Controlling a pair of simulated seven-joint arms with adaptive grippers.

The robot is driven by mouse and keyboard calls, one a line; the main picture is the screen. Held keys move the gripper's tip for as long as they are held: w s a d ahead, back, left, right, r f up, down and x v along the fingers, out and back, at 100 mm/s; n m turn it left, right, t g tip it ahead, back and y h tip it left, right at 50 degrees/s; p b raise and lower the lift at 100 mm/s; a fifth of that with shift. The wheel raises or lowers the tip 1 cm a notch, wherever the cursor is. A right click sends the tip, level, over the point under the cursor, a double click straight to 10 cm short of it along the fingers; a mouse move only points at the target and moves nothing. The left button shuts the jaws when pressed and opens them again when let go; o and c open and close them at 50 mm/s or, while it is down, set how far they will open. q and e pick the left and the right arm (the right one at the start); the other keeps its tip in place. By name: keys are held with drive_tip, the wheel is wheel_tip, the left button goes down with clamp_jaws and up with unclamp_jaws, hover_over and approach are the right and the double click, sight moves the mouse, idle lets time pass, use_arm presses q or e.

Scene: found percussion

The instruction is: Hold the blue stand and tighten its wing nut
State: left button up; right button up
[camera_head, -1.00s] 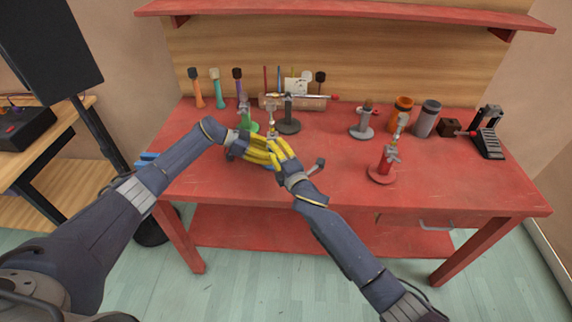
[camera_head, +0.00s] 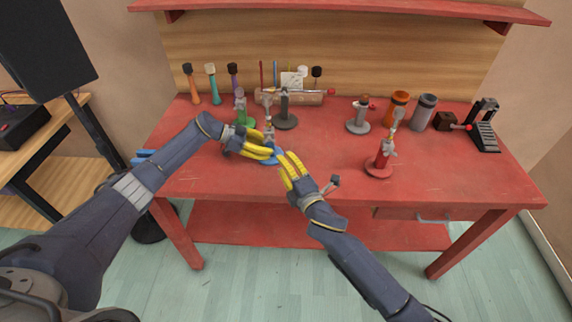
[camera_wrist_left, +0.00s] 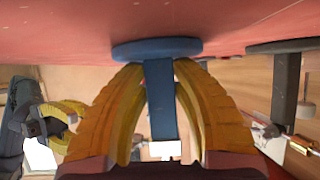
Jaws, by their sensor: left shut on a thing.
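The blue stand stands upright on the red table, its round base (camera_head: 268,161) partly hidden behind my fingers. Its grey clamp top with the wing nut (camera_head: 268,133) rises above them; the nut is too small to make out clearly. My left gripper (camera_head: 274,153) is shut around the blue post (camera_wrist_left: 160,95), just beside the base, as the left wrist view shows upside down. My right gripper (camera_head: 285,158) is just right of and in front of the stand, apart from it, its yellow fingers spread and empty. It also shows in the left wrist view (camera_wrist_left: 80,118).
A green stand (camera_head: 244,120) and a dark grey stand (camera_head: 285,110) are close behind. A red stand (camera_head: 380,165) is to the right, with another grey stand (camera_head: 358,125) behind it. Orange (camera_head: 398,105) and grey (camera_head: 423,112) cups stand at back right. The front table area is clear.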

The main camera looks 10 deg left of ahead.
use_arm(q)
drive_tip(key=o, duration=0.9)
